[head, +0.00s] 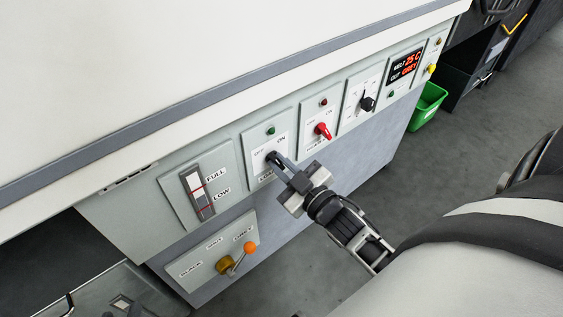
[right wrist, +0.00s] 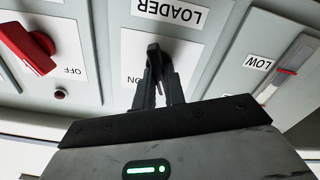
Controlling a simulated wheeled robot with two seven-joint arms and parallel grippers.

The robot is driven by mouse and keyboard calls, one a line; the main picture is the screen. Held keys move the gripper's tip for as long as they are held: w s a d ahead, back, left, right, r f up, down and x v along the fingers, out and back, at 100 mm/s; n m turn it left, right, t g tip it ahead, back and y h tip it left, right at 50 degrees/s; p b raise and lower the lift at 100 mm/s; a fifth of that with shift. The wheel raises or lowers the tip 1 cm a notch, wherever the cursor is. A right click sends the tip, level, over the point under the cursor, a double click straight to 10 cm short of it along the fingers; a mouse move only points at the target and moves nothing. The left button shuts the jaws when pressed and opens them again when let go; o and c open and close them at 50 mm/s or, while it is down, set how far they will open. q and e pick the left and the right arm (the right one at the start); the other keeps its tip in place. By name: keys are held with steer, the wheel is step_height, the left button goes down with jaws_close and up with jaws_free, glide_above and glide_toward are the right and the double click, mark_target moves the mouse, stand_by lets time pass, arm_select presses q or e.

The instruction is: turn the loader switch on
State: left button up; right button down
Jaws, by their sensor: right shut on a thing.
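The loader switch is a small black knob (head: 271,156) on a white plate with OFF at its left and ON at its right in the head view. My right gripper (head: 279,163) reaches it from the lower right. In the right wrist view, which shows the panel upside down, the knob (right wrist: 153,52) sits between the fingertips of the right gripper (right wrist: 157,75), below the LOADER label (right wrist: 170,12). The fingers are shut on it and hide part of its plate, so its exact angle is hard to tell. My left gripper is not in view.
A green lamp (head: 271,130) sits above the switch. A red knob (head: 323,131) is to its right, a level gauge (head: 197,191) to its left. Below is an orange-tipped lever (head: 248,248). A green bin (head: 428,104) stands on the floor beyond the cabinet.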

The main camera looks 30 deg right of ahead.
steer(key=shift+r+m+p, duration=0.2)
steer(key=shift+m+p, duration=0.4)
steer(key=shift+m, duration=0.2)
steer(key=m+p, duration=0.3)
steer(key=m, duration=0.1)
steer(key=shift+d+m, duration=0.15)
steer(key=shift+m, duration=0.15)
steer(key=shift+f+m+p, duration=0.1)
steer(key=shift+m+p, duration=0.25)
steer(key=shift+m, duration=0.45)
steer(key=shift+d+m+p, duration=0.1)
steer(key=shift+m+p, duration=0.2)
steer(key=shift+m, duration=0.7)
arm_select(q)
steer(key=shift+w+a+r+g, duration=0.1)
steer(key=shift+a+r+g, duration=0.1)
steer(key=shift+r, duration=0.35)
steer(key=shift+a+r+g, duration=0.1)
steer(key=shift+r+g, duration=0.1)
steer(key=shift+r, duration=0.3)
arm_select(e)
steer(key=shift+f+m, duration=0.1)
steer(key=shift+m, duration=0.4)
steer(key=c, duration=1.5)
jaws_free()
steer(key=shift+o, duration=0.2)
